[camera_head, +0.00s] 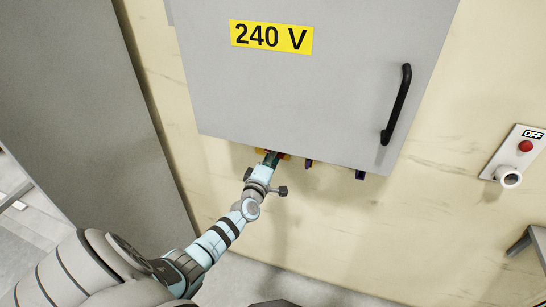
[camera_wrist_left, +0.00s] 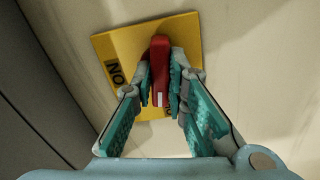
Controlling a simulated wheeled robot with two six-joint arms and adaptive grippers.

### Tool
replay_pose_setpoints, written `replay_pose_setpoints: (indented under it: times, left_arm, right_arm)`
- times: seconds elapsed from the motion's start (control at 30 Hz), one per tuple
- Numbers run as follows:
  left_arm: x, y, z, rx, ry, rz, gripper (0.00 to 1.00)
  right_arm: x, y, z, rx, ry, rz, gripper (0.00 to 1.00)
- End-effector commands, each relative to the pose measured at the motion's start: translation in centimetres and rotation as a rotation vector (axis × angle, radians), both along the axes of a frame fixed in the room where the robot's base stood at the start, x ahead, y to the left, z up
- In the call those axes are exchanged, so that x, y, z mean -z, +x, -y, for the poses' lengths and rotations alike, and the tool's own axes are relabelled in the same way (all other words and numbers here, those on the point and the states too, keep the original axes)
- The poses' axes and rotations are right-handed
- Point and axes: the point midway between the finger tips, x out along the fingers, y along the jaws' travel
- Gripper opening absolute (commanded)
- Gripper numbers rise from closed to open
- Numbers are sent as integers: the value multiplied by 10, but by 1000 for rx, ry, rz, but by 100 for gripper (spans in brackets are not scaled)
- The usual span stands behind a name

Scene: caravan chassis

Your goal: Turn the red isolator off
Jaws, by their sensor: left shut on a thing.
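The red isolator handle (camera_wrist_left: 159,62) stands on a yellow plate (camera_wrist_left: 120,55) on the cream wall in the left wrist view. The plate carries the letters "NO" on its left as seen there; another marking lower down is mostly covered. My left gripper (camera_wrist_left: 162,82) is shut on the red handle, with a teal finger on each side. The handle lies roughly upright in that view. In the head view my left gripper (camera_head: 271,158) reaches up under the grey cabinet's lower edge, and most of the isolator is hidden there. My right gripper is not in view.
The grey cabinet door (camera_head: 300,95) with a "240 V" label (camera_head: 271,37) and black handle (camera_head: 397,104) hangs above my gripper. A white panel (camera_head: 513,155) marked "OFF" with a red button is far right. A grey upright panel (camera_head: 85,110) stands left.

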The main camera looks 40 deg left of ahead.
Motion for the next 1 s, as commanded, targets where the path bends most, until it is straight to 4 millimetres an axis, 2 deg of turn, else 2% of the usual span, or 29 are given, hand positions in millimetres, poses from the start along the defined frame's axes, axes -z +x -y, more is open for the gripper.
replay_pose_setpoints:
  times: [0.4, 0.93, 0.97, 1.0]
  left_arm:
    - [1, 0, 0, 0, -185, 62, 0]
    - [1, 0, 0, 0, -209, 71, 0]
    - [1, 0, 0, 0, -209, 71, 16]
    - [1, 0, 0, 0, -209, 71, 23]
  right_arm:
    - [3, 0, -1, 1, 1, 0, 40]
    - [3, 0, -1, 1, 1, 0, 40]
    - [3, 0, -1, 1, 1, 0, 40]
    - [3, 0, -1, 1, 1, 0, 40]
